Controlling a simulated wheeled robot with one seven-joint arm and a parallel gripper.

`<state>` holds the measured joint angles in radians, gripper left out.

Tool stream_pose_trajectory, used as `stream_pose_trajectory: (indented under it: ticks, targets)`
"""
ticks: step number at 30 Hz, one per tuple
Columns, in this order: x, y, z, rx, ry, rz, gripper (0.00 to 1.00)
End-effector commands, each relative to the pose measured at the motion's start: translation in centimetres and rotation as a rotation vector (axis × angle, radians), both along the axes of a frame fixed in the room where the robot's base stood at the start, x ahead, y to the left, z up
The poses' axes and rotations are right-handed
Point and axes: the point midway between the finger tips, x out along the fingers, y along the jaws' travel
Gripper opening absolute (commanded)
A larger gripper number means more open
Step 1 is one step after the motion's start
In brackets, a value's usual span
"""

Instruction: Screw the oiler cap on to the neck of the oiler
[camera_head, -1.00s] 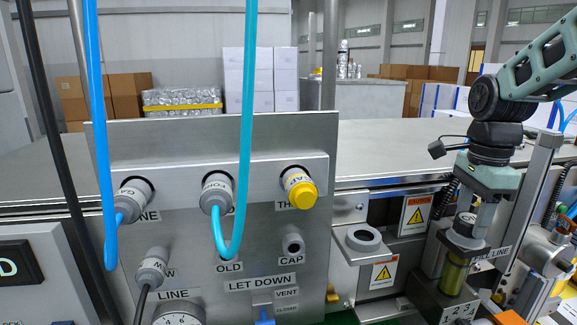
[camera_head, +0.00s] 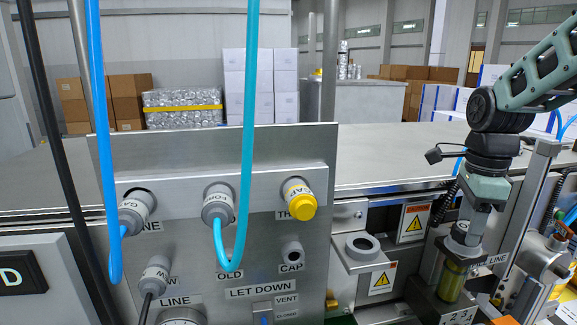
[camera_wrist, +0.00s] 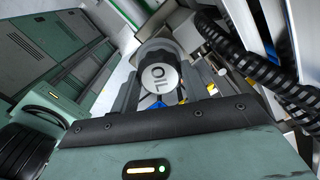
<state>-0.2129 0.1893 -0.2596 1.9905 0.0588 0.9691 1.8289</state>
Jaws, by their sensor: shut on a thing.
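The oiler (camera_head: 452,280) is a clear cylinder with yellow-green contents, standing upright in a dark block at the right of the head view. The grey oiler cap (camera_head: 463,246) sits at the top of the oiler, at its neck. My gripper (camera_head: 466,234) comes down from above and is shut on the cap. In the wrist view, the cap's round top (camera_wrist: 158,77) with the letters OIL shows between my gripper's fingers (camera_wrist: 157,85). The threads and neck are hidden, so I cannot tell how far the cap is engaged.
A metal post (camera_head: 520,215) stands close to the right of my gripper. A bracket with a round grey ring (camera_head: 362,245) is left of the oiler. The steel panel (camera_head: 215,170) with hoses and a yellow cap (camera_head: 301,203) fills the left. Black ribbed hose (camera_wrist: 270,75) runs near my wrist.

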Motion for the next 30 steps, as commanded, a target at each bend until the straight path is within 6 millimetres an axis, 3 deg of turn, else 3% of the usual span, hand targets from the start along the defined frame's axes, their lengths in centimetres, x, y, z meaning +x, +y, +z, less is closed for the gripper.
stream_pose_trajectory:
  ticks: [30]
  targets:
    - [-0.01,-0.01,0.16,0.0,0.001,-0.333,0.12]
